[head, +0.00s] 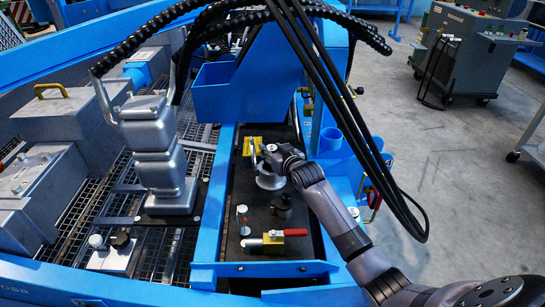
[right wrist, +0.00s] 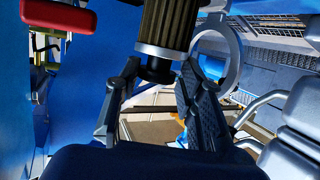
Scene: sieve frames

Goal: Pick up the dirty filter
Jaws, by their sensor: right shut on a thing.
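My right gripper (head: 268,158) reaches over the dark panel beside the blue frame. In the right wrist view my right gripper (right wrist: 157,95) has its two fingers on either side of the black neck of the filter (right wrist: 168,22). The filter is a dark pleated cylinder with a silver band at the neck end. Its other end is cut off by the top of that view. I cannot make the filter out in the head view, where my gripper and wrist cover that spot. A silver round part (head: 270,181) shows just below the gripper. My left gripper is not in view.
A red-handled clamp (head: 275,240) and a dark knob (head: 282,207) sit nearer on the panel. A silver stacked block (head: 160,160) stands left on the grating. A blue bin (head: 215,92) is behind, and black hoses hang across. A silver ring (right wrist: 232,55) is beside the filter.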

